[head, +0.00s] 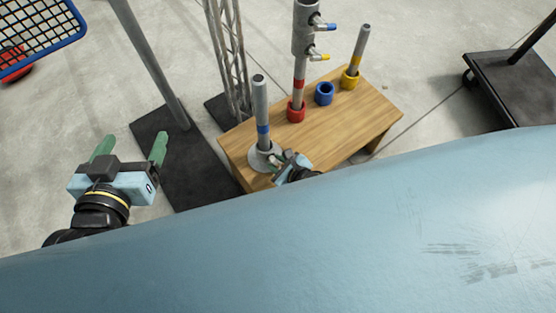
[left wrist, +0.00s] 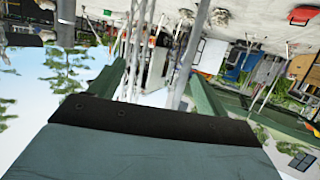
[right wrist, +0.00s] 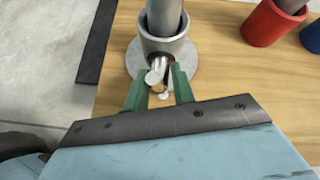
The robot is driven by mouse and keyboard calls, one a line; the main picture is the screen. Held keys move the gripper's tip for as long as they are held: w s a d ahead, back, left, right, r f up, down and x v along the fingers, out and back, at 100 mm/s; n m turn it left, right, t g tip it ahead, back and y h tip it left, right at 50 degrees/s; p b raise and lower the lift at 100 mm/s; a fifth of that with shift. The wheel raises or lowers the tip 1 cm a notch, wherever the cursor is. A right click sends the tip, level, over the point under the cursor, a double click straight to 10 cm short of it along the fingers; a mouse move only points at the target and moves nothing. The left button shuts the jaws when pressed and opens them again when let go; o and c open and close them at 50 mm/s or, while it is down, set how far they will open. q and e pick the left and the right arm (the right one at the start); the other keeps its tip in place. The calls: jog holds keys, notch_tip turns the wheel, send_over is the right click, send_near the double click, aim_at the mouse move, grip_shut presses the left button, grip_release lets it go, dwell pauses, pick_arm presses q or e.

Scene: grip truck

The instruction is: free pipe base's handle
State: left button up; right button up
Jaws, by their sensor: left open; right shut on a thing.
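The pipe base is a grey round flange with a short socket (head: 264,159) at the near left of the wooden table. A grey pipe with a blue band (head: 261,105) stands upright in it. A small pale handle (right wrist: 155,76) sticks out from the socket's near side in the right wrist view. My right gripper (head: 280,163) is at the base, its green fingers (right wrist: 160,84) on both sides of the handle and shut on it. My left gripper (head: 131,146) is open and empty, in the air left of the table.
The wooden table (head: 350,120) also holds a red socket (head: 296,111) with a pipe, an empty blue socket (head: 324,94) and a yellow socket (head: 350,80) with a pipe. A dark stand base (head: 185,160) with a pole lies left of the table. A black cart (head: 510,85) stands at the right.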

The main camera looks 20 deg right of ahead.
jog(key=shift+n+h, duration=0.3)
jog(key=shift+h, duration=0.1)
jog(key=shift+t+h, duration=0.3)
jog(key=shift+a+f+n+t+h+b, duration=0.15)
jog(key=shift+n+t+h+b, duration=0.45)
jog(key=shift+n+h+b, duration=0.45)
jog(key=shift+n+t+h+b, duration=0.4)
jog(key=shift+n+h+b, duration=0.3)
jog(key=shift+n+h, duration=0.05)
jog(key=shift+s+a+n+t+h+b, duration=0.1)
jog(key=shift+n+t+h+b, duration=0.3)
jog(key=shift+n+h+b, duration=0.25)
pick_arm(q)
jog(key=s+r+t+h, duration=0.1)
jog(key=r+t+h, duration=0.1)
jog(key=r+t, duration=0.4)
jog(key=s+d+r+t+h+b, duration=0.1)
jog(key=s+r+t+h, duration=0.1)
jog(key=r+t, duration=0.4)
jog(key=shift+s+d+r+t, duration=0.15)
jog(key=shift+s+r+t, duration=0.15)
jog(key=shift+r, duration=0.95)
pick_arm(e)
jog(key=shift+n+t+h, duration=0.3)
jog(key=shift+n+h, duration=0.05)
jog(key=shift+n, duration=0.1)
